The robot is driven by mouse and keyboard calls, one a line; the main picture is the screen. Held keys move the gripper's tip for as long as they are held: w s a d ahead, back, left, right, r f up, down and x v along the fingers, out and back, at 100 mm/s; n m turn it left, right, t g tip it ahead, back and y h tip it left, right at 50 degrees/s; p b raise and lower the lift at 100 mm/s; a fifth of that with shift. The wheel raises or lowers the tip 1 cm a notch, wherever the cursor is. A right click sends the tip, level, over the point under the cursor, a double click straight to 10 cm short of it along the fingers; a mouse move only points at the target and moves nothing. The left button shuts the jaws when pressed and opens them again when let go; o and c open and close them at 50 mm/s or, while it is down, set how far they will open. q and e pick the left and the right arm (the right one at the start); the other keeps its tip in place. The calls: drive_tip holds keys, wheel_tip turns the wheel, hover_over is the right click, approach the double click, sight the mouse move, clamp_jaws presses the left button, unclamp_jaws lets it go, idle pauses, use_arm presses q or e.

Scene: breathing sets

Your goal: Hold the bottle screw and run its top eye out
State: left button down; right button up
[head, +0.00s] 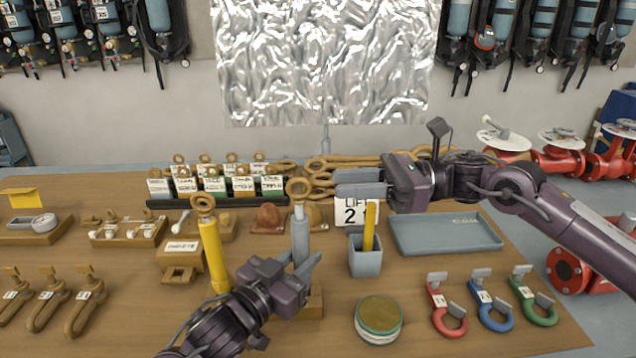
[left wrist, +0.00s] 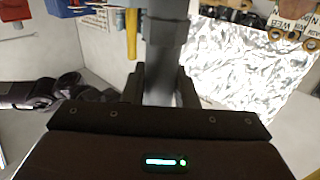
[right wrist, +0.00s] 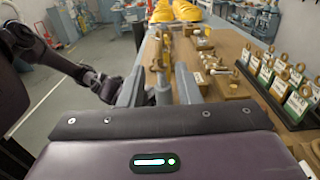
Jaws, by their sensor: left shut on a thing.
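The grey bottle screw (head: 301,238) stands upright on a wooden block (head: 313,303), with a brown ring eye (head: 299,188) on a thin shank at its top. My left gripper (head: 302,272) is shut around its grey body low down; the body also shows between the fingers in the left wrist view (left wrist: 160,60). My right gripper (head: 345,184) is open at about the height of the eye, to its right and apart from it. In the right wrist view the grey screw (right wrist: 163,92) shows in the gap between the open fingers (right wrist: 160,92).
A yellow bottle screw (head: 213,252) with its own eye stands close on the left. A round tin (head: 379,318) is in front. A grey tray (head: 445,234) lies empty.

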drive_tip(key=shift+d, duration=0.95)
use_arm(q)
drive_tip(key=c, duration=1.1)
unclamp_jaws()
drive_tip(key=shift+o, duration=0.2)
